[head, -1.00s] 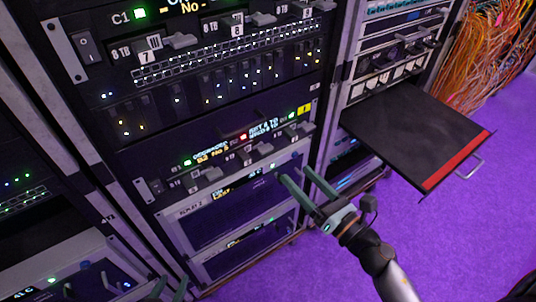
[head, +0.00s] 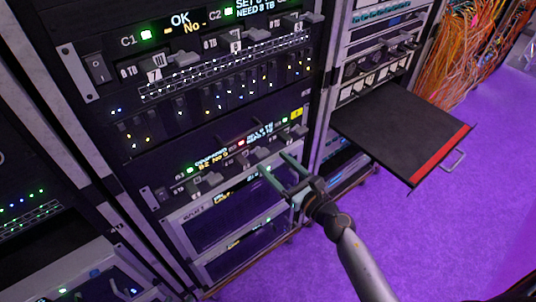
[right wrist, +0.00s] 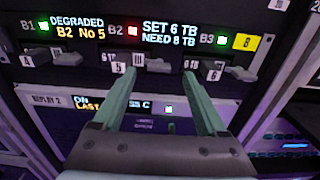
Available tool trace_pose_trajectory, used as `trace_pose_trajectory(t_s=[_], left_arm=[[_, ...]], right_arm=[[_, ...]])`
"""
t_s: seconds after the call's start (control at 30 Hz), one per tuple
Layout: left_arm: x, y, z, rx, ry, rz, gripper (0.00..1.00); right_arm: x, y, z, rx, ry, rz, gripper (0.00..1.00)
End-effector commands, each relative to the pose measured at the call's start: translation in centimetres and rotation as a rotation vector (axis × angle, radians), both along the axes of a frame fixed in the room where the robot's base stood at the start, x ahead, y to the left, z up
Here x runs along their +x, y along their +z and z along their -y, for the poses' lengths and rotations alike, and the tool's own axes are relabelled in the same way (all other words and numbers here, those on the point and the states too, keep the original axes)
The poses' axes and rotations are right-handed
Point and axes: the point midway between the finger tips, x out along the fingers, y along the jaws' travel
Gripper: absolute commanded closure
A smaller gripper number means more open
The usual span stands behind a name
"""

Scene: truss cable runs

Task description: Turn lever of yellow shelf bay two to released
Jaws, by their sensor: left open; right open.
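The shelf with the yellow tag (head: 296,113) holds bays B1, B2 and B3. The yellow tag also shows in the right wrist view (right wrist: 246,42). Bay B2 has a red light (right wrist: 133,31) and a tag marked 5 (right wrist: 121,68). A grey lever (right wrist: 156,72) sits right of that tag, seemingly lying sideways. My right gripper (head: 274,164) is open, its green fingers pointing at the shelf. In the right wrist view the fingers (right wrist: 154,78) lie below and either side of the lever, with nothing between them; contact cannot be told. My left gripper is out of view.
An upper shelf with similar levers and a tag 7 (head: 155,75) is above. A black pull-out tray (head: 395,125) with a red edge juts from the right rack. Orange cables (head: 470,55) hang behind. The purple floor (head: 430,240) is clear.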

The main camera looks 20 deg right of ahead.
Motion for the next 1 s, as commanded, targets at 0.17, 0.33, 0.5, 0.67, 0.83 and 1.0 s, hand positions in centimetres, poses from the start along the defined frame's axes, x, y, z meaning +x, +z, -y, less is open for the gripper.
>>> trace_pose_trajectory(t_s=[0.17,0.33,0.5,0.67,0.83,1.0], left_arm=[[-0.1,0.0,-0.1,0.001,0.002,-0.001,0.5],[-0.1,0.1,-0.1,0.001,0.002,-0.001,0.5],[-0.1,0.0,-0.1,0.002,0.003,-0.001,0.5],[-0.1,0.0,-0.1,0.002,0.003,-0.001,0.5],[-0.1,0.0,-0.1,0.002,0.003,-0.001,0.5],[-0.1,0.0,-0.1,0.002,0.003,-0.001,0.5]], right_arm=[[2.3,0.0,-0.9,0.002,0.0,0.0,0.25],[3.2,0.0,-1.2,0.0,0.001,0.0,0.25],[3.3,0.0,-1.2,0.0,0.001,-0.001,0.25],[3.2,0.0,-1.2,0.0,0.001,-0.001,0.3],[3.2,0.0,-1.2,0.0,0.001,-0.001,0.49],[3.2,0.0,-1.2,0.0,0.001,-0.001,0.68]])
